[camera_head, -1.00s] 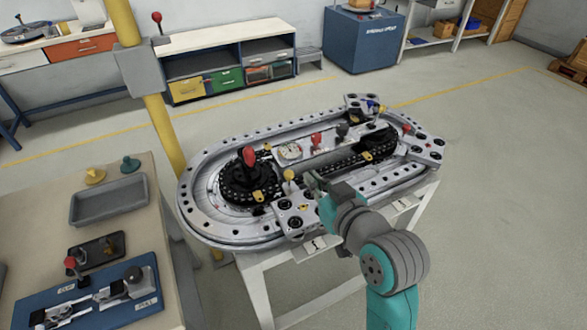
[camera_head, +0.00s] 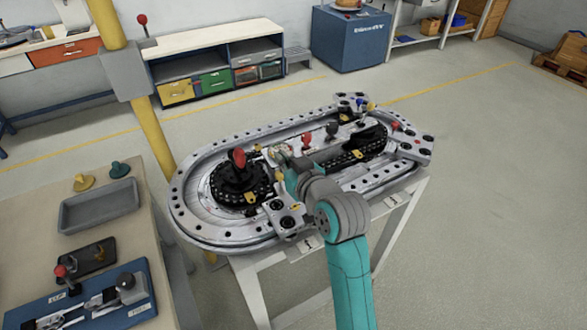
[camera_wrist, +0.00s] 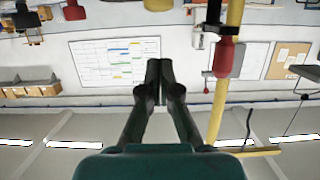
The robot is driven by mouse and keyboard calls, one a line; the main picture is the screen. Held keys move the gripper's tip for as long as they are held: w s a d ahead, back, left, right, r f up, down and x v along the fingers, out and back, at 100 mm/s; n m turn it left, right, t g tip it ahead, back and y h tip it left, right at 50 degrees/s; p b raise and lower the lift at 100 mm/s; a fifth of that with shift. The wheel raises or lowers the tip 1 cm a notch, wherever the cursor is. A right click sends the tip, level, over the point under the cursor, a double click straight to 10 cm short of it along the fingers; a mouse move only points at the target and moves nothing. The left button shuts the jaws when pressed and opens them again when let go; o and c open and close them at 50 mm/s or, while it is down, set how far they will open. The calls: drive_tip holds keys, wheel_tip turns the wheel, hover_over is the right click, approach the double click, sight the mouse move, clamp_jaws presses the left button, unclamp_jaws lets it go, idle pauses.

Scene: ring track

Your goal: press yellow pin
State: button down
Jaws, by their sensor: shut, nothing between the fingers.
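The yellow pin does not show clearly in the head view; my gripper and arm cover its place near the front of the ring track (camera_head: 190,216). In the wrist view, which is upside down, a yellow shape (camera_wrist: 158,4) is cut off at the top edge; I cannot tell whether it is the pin. My gripper (camera_head: 277,152) is over the track's middle, right of the red-knobbed lever (camera_head: 239,158). In the wrist view its fingers (camera_wrist: 160,68) are together, with nothing between them. Contact with the pin cannot be seen.
A red pin (camera_head: 306,140) and a black knob (camera_head: 332,129) stand close right of my gripper. A yellow post (camera_head: 160,135) rises behind the track's left end. A workbench with a grey tray (camera_head: 98,206) is at the left.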

sight(280, 177)
wheel_tip(280, 177, down, 3)
drive_tip(key=shift+r, duration=0.2)
drive_tip(key=shift+f, duration=0.7)
drive_tip(key=shift+f, duration=1)
